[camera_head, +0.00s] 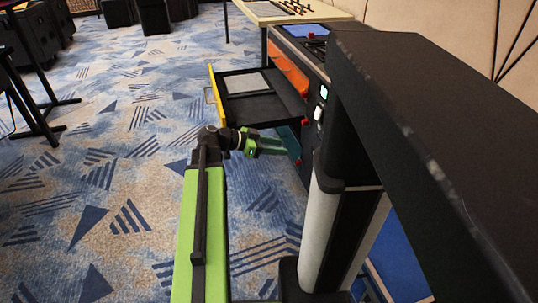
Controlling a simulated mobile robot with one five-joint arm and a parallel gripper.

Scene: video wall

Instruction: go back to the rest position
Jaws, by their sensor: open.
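My gripper (268,147) is at the middle of the head view, at the end of my green arm. Its green fingers point right, toward the dark front of a cabinet (312,118). It appears empty, just below and in front of a pulled-out drawer (262,107). Whether a finger touches the cabinet front cannot be told from this angle.
The drawer has a yellow front (216,96) and a light flat item inside. Red, green and white controls show on the cabinet. A wooden table (290,12) stands behind it. Black table legs (35,105) stand at left. The patterned carpet (110,190) between is clear.

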